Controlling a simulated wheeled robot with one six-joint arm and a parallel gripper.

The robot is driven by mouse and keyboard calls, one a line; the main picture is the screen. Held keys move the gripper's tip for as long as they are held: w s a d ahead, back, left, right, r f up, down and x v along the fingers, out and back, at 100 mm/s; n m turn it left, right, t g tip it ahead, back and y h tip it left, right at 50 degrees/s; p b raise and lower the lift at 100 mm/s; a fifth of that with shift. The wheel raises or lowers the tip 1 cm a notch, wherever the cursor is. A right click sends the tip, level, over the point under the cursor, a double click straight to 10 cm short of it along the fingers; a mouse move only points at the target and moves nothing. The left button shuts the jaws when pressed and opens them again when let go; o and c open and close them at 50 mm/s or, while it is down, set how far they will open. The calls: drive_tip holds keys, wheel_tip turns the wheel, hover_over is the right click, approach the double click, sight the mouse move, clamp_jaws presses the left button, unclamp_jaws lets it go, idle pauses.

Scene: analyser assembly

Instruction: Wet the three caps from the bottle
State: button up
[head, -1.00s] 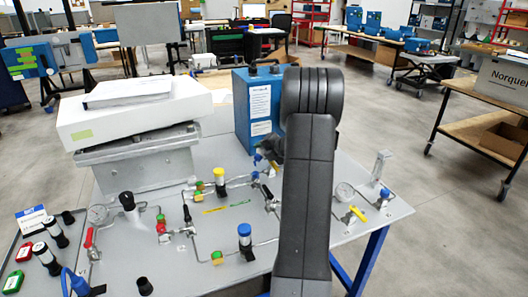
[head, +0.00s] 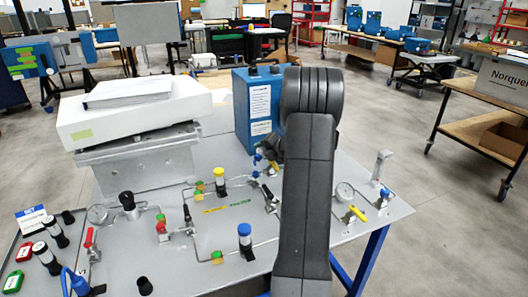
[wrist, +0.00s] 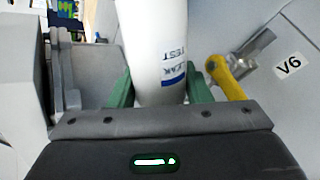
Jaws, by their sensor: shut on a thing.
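A white bottle (wrist: 155,40) with "LEAK TEST" lettering and a blue band stands between the green fingers of my gripper (wrist: 160,92) in the wrist view. The gripper is shut on it; the bottle's upper part is out of frame. In the head view my arm hides most of the gripper and bottle, near the blue box. On the grey panel stand a yellow-topped fitting (head: 219,176), a blue-topped one (head: 245,235) and a black-topped one (head: 127,201). I cannot tell which parts are the three caps. Small green-and-orange pieces (head: 217,257) sit along the pipes.
A yellow valve handle (wrist: 230,80) is close right of the bottle, beside a "V6" label (wrist: 289,65). A blue box (head: 262,105) and a white-topped unit (head: 135,112) stand at the back of the panel.

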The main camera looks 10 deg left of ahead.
idle(0.5)
wheel_tip(320, 180, up, 5)
drive_tip(key=p, duration=0.4)
drive_tip(key=shift+r, duration=0.15)
